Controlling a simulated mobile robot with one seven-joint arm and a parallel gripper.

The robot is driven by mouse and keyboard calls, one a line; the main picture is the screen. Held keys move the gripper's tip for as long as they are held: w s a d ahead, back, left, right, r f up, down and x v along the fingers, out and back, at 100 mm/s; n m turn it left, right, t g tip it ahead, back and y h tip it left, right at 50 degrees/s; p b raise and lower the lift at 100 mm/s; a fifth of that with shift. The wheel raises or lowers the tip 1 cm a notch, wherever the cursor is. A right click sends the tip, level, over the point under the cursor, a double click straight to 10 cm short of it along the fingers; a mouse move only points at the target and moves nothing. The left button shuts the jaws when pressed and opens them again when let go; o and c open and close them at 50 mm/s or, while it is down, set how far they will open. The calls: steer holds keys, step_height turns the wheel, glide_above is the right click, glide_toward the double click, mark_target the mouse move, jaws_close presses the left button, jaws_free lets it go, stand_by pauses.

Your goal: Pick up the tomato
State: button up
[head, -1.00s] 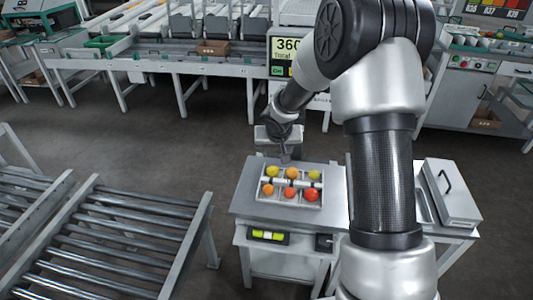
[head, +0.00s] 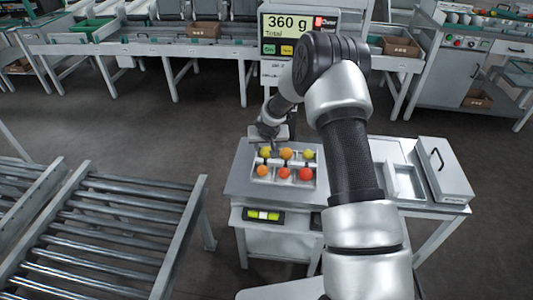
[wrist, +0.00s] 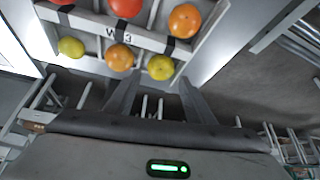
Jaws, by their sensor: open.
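A white divided tray (head: 297,183) holds several tomatoes in two rows. In the head view the far row has a yellow (head: 265,152), an orange (head: 286,153) and a yellow-green tomato (head: 308,154). The near row has an orange (head: 262,171) and two red tomatoes (head: 283,173) (head: 305,174). My gripper (wrist: 160,80) is open and empty. In the wrist view its fingertips are on either side of a yellow tomato (wrist: 161,67), with an orange one (wrist: 119,57) beside it. I cannot tell the height of the fingers above the tray.
The tray stands on a grey table (head: 237,188). A metal pan (head: 405,180) and a lidded box (head: 443,170) are on the right. A roller conveyor (head: 110,230) stands at left. A display reading 360 g (head: 290,30) is behind the table.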

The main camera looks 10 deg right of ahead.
mark_target(267, 149)
steer(key=x, duration=0.4)
steer(key=shift+s, duration=0.1)
steer(key=c, duration=0.5)
